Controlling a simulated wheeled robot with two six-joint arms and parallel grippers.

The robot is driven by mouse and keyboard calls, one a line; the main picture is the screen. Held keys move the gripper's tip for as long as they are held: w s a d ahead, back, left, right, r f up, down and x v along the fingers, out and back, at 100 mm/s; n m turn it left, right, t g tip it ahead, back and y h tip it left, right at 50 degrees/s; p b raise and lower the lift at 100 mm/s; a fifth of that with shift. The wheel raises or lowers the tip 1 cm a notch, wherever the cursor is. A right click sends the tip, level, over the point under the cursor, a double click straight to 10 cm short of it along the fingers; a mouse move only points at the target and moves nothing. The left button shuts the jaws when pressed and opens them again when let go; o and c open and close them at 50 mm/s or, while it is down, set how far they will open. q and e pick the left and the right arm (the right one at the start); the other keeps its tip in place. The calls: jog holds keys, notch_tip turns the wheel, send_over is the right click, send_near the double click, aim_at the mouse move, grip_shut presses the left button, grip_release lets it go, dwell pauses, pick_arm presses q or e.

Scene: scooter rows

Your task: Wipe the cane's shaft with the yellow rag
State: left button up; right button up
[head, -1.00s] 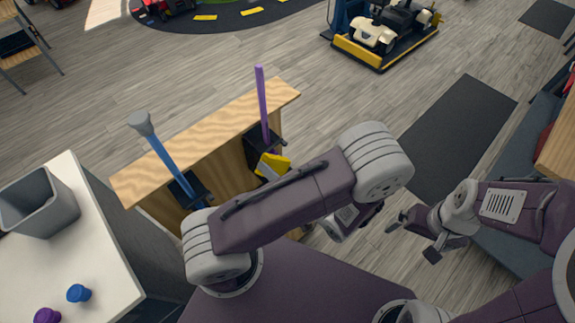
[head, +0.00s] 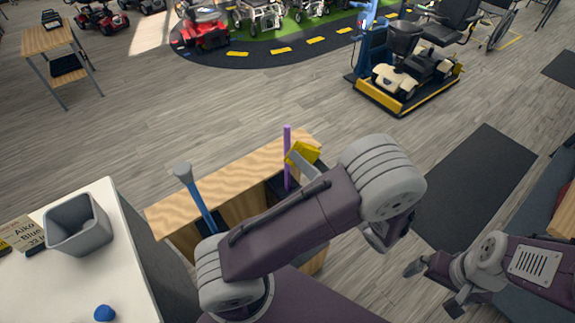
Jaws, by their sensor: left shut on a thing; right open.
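A purple cane (head: 287,172) stands upright at the right end of a wooden-faced rack. A blue cane (head: 200,203) with a grey top stands in the rack to its left. My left gripper (head: 303,158) is shut on the yellow rag (head: 304,150), just right of the purple cane's upper shaft. The rag overlaps the shaft's right edge in the picture; I cannot tell whether it touches. My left arm hides part of the gripper and the rack's lower right. My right gripper (head: 430,285) is open and empty at lower right, apart from the rack.
A white table (head: 105,270) at left holds a grey bin (head: 78,225), a blue knob-like item (head: 104,313) and a lettered sign (head: 28,235). A dark mat (head: 475,185) lies at right. A scooter (head: 410,75) stands on a yellow-edged platform behind. Floor beyond the rack is clear.

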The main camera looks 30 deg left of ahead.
pick_arm(q)
jog(key=shift+d, duration=0.25)
jog(key=p+x, duration=0.1)
jog(key=x, duration=0.5)
jog(key=shift+w+a, duration=0.1)
jog(key=shift+x, duration=1.1)
dwell(0.5)
jog(key=w+b, duration=0.1)
jog(key=w+d+b, duration=0.1)
jog(key=w+b, duration=0.1)
jog(key=shift+w+d, duration=0.25)
jog(key=shift+w, duration=0.05)
jog(key=shift+s+a+b, duration=0.25)
jog(key=shift+s+b, duration=0.1)
jog(key=shift+s, duration=0.25)
jog(key=shift+s+a+b, duration=0.2)
jog(key=shift+s+b, duration=0.2)
jog(key=shift+s, duration=0.25)
jog(key=shift+s+a+b, duration=0.25)
jog(key=shift+s+b, duration=0.1)
jog(key=shift+s, duration=0.25)
